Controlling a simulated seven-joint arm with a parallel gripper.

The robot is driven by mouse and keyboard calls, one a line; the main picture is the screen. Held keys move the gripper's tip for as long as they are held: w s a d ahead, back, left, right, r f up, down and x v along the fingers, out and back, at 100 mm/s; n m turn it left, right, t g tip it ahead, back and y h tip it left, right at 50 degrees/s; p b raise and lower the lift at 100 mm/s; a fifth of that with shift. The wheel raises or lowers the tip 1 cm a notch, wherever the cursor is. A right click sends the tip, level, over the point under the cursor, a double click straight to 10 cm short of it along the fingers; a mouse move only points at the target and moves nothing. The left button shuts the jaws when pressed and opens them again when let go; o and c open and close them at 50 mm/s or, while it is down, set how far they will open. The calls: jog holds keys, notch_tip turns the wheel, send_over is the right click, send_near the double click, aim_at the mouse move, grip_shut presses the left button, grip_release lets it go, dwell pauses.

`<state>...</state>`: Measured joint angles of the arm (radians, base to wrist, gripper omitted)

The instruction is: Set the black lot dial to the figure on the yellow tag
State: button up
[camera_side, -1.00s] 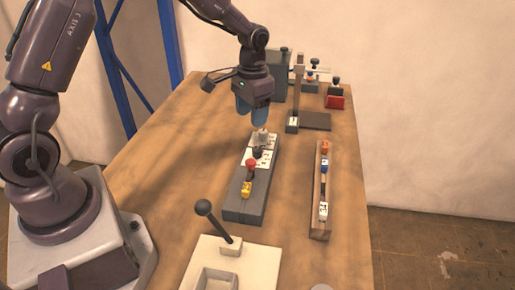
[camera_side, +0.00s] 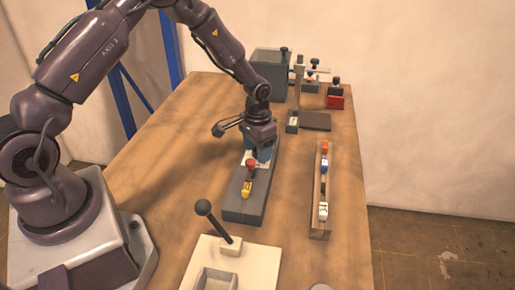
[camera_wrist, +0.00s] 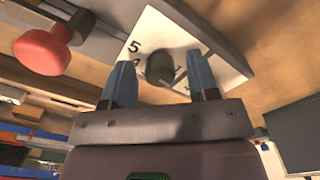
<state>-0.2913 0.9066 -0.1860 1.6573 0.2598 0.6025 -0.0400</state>
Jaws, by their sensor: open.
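The black dial (camera_wrist: 159,69) stands on a white plate (camera_wrist: 176,26) printed with dark figures, a 5 among them, in the wrist view. My gripper (camera_side: 262,155) is open, low over the grey block. In the wrist view its two blue fingers show on either side of the dial; I cannot tell whether they touch it. The gripper hides the dial in the side view. The yellow tag (camera_side: 247,188) is on the near part of the block, by a red knob (camera_side: 251,162); its figure is too small to read.
The grey block (camera_side: 245,212) lies lengthwise on the wooden table. A wooden rail (camera_side: 320,190) with several small coloured pieces is to its right. A pale plate with a black-knobbed lever (camera_side: 212,218) is in front. Grey and red fixtures (camera_side: 335,102) stand at the back.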

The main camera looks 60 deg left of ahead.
jog(key=shift+f, duration=0.1)
jog(key=c, duration=0.9)
jog(key=shift+m, duration=0.4)
jog(key=m, duration=0.3)
jog(key=shift+m, duration=2)
jog(key=o, duration=0.9)
